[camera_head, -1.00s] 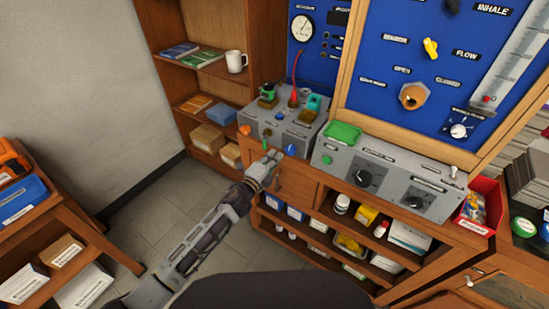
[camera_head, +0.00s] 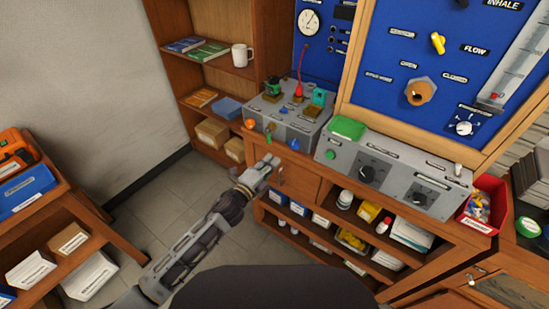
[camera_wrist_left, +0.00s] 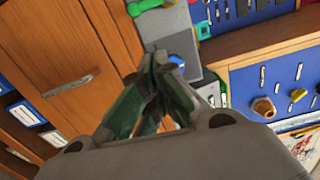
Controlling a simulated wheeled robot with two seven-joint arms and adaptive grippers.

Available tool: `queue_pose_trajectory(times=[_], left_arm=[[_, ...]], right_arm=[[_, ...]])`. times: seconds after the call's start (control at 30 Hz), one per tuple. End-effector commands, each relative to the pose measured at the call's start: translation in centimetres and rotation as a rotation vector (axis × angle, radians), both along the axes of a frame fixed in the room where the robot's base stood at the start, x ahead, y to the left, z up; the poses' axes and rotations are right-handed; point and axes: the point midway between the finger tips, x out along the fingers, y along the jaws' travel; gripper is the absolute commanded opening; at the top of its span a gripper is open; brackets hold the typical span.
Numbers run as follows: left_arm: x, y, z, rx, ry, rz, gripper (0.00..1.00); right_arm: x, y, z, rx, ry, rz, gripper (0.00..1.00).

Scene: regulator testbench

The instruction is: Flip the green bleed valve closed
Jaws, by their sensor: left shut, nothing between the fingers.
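The green bleed valve (camera_head: 268,134) is a small green lever on the front of the grey regulator box (camera_head: 310,127), between an orange knob (camera_head: 250,124) and a blue knob (camera_head: 294,144). A green lever (camera_wrist_left: 146,6) also shows at the top of the left wrist view, with the blue knob (camera_wrist_left: 177,60) below it. My left gripper (camera_head: 270,163) is shut and empty, in front of and below the valve, apart from it in the head view. In the wrist view its fingers (camera_wrist_left: 158,62) meet near the blue knob. My right gripper is out of view.
A grey control box (camera_head: 392,180) with black dials stands right of the regulator box. The wooden cabinet (camera_head: 297,185) below has a closed front and open shelves. A shelf with a white mug (camera_head: 242,55) stands behind left. The floor (camera_head: 190,200) left of the cabinet is clear.

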Motion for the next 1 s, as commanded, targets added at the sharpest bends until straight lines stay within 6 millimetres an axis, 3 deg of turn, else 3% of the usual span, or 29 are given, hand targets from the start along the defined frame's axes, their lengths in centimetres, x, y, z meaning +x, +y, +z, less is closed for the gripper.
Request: queue_pose_trajectory(times=[0.4, 1.0], left_arm=[[-3.0, 1.9, -0.1, 0.001, 0.001, 0.0, 0.0], [-3.5, 2.3, 0.0, 0.0, 0.0, 0.0, 0.0]], right_arm=[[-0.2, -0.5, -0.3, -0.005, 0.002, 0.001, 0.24], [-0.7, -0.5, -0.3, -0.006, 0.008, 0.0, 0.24]])
